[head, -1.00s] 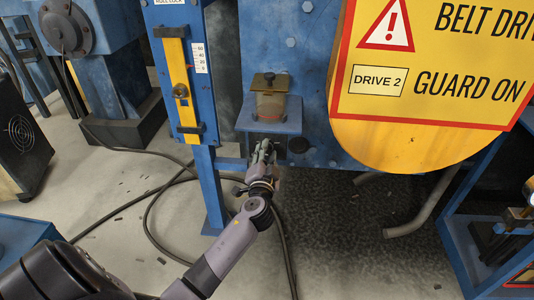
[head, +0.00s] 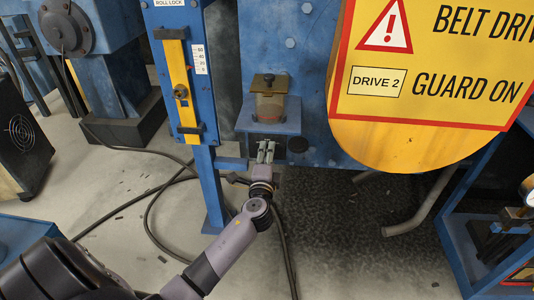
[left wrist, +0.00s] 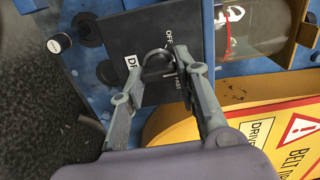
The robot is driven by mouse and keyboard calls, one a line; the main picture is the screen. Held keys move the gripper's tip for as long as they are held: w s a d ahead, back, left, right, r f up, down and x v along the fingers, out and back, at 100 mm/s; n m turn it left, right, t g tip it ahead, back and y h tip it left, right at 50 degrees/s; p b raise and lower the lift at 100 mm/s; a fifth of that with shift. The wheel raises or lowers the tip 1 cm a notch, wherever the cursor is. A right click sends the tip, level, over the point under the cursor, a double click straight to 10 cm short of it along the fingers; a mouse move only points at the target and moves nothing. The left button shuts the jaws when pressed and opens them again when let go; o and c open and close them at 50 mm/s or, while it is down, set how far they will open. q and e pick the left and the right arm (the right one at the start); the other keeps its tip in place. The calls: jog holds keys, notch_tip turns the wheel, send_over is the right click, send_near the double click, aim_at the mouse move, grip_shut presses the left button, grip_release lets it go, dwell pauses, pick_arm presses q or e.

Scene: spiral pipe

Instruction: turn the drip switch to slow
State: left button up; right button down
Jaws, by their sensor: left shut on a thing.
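The drip switch is a small dark knob (left wrist: 157,66) on a black panel (left wrist: 140,32) with "OFF" and "FAST" in white lettering and a partly hidden label starting "DR". My left gripper (left wrist: 155,72) has one finger on each side of the knob and is shut on it. The fingers and knob hide part of the lettering, and I cannot read "slow". In the head view my left gripper (head: 266,150) reaches the front under the small blue shelf, with its two fingers side by side. The knob is too small to make out there. My right gripper is not in view.
A blue shelf (head: 268,119) carrying an amber container (head: 270,102) sits just above the left gripper. A yellow belt guard (head: 420,140) hangs close on the right. A blue post (head: 208,175) stands on the left. Black cables (head: 150,200) lie on the floor.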

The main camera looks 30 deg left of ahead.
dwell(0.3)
pick_arm(q)
jog(key=o, duration=1.2)
jog(key=shift+c, duration=0.2)
jog(key=v, duration=1.2)
